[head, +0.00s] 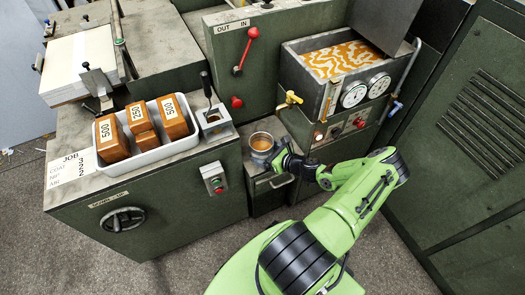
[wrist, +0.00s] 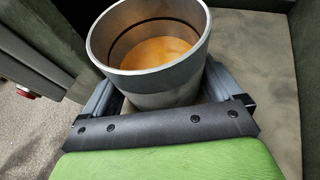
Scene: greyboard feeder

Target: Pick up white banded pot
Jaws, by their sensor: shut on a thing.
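The pot (head: 261,143) is a grey metal cylinder with a paler band and orange-brown contents inside. In the wrist view the pot (wrist: 150,86) stands upright between the two fingers. My gripper (head: 276,156) reaches it from the right in the head view. In the wrist view my gripper (wrist: 160,98) is shut around the pot's lower wall, with a finger on each side. The fingertips are hidden by the pot. I cannot tell whether its base touches the low cabinet top.
The pot is over a low cabinet (head: 268,186) with a handle. To the left are a holder with a brush (head: 212,119) and a white tray (head: 150,160) with orange-brown blocks. A bath (head: 297,82) with gauges and taps is behind right. A tall green cabinet (head: 470,130) stands right.

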